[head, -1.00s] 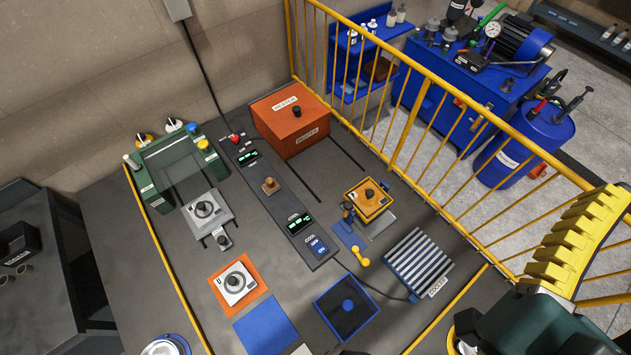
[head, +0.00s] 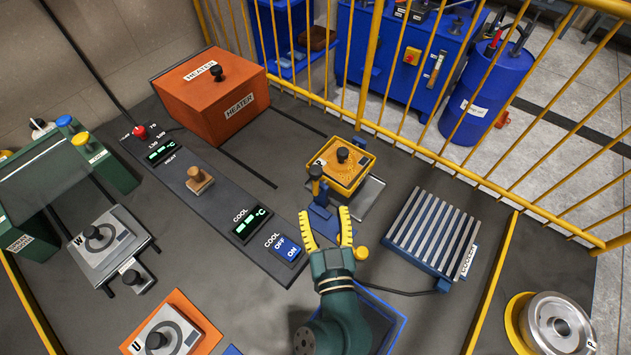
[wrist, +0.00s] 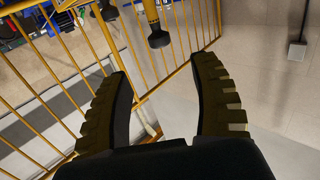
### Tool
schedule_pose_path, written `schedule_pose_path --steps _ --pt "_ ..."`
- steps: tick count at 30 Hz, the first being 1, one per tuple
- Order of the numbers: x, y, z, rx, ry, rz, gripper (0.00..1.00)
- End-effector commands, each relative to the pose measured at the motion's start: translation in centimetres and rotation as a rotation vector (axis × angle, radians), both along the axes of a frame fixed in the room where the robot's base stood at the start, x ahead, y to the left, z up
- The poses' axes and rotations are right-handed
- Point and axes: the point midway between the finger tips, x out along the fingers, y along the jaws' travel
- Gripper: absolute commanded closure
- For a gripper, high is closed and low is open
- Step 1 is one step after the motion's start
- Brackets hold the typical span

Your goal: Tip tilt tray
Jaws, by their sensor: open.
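The yellow tilt tray (head: 345,176) sits level on the bench near the fence, with a black-knobbed piece (head: 342,156) in it. A dark upright handle (head: 316,184) stands at its near left corner, on a blue mount (head: 322,217). My gripper (head: 325,213) is open in front of the tray, its yellow fingers reaching toward the handle and mount. I see nothing held between them. In the wrist view my open fingers (wrist: 163,100) show, with a dark knob end (wrist: 158,39) beyond; I cannot tell what it belongs to. A yellow ball knob (head: 361,253) is just right of my gripper.
A metal plate (head: 370,192) lies beside the tray. The striped cooler (head: 431,233) is to the right, the orange heater (head: 210,95) at back left, and the control panel (head: 200,190) to the left. A yellow fence (head: 440,155) runs behind. My arm partly covers a blue-rimmed tray (head: 395,325).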

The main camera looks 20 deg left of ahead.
Motion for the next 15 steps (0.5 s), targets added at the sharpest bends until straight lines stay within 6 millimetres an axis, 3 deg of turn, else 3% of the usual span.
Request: schedule_pose_path --steps 15 --pt "8.9 5.5 0.4 -0.001 -0.003 0.001 0.38"
